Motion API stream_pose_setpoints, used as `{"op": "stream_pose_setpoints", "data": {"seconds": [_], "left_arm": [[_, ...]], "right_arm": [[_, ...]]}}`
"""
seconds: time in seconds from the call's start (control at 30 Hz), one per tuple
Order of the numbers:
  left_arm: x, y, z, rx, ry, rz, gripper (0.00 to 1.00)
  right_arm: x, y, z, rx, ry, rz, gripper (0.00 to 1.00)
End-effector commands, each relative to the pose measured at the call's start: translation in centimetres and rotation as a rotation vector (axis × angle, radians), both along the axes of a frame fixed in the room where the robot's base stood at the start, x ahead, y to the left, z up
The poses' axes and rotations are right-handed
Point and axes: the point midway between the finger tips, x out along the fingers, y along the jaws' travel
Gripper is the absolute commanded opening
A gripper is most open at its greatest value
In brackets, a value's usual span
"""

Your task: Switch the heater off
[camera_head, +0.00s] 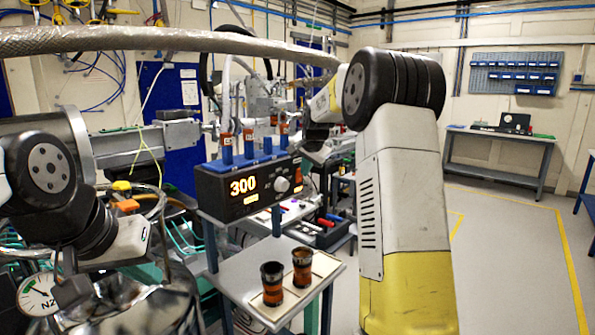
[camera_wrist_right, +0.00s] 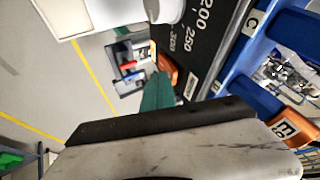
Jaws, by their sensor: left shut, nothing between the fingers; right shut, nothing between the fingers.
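The heater controller is a black box (camera_head: 232,192) with a lit orange display reading 300 and a pale round knob (camera_head: 282,184) on the right of its front. In the right wrist view the knob (camera_wrist_right: 165,8) is cut by the top edge, beside a dark panel (camera_wrist_right: 185,55) printed 200, 250 and 300. My right gripper (camera_head: 318,152) is shut and empty, just right of and above the box. I cannot tell whether it touches anything. My left gripper (camera_head: 75,290) is shut and empty, low at the left, away from the box.
A blue rack (camera_head: 245,160) with orange-marked plugs sits on the box. Two amber-and-black cups (camera_head: 272,284) stand on a pale shelf (camera_head: 240,275) below it. A thick braided hose (camera_head: 150,39) crosses above. A gauge (camera_head: 38,296) is at lower left. Open floor (camera_head: 510,240) lies right.

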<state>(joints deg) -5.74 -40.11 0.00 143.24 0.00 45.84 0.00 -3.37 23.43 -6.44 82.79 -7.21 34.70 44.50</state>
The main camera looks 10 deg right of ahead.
Motion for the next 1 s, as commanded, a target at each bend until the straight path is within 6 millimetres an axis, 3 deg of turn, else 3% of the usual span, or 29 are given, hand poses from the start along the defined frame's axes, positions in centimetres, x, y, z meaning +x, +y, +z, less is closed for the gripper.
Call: {"op": "stream_pose_setpoints", "data": {"seconds": [0.63,1.0], "left_arm": [[0.0,0.0,0.0,0.000,0.000,0.000,0.00],[0.0,0.0,0.0,0.000,0.000,0.000,0.00]], "right_arm": [[0.5,0.4,0.4,0.001,-0.002,0.000,0.00],[0.5,0.5,1.8,0.001,-0.003,0.001,0.00]]}}
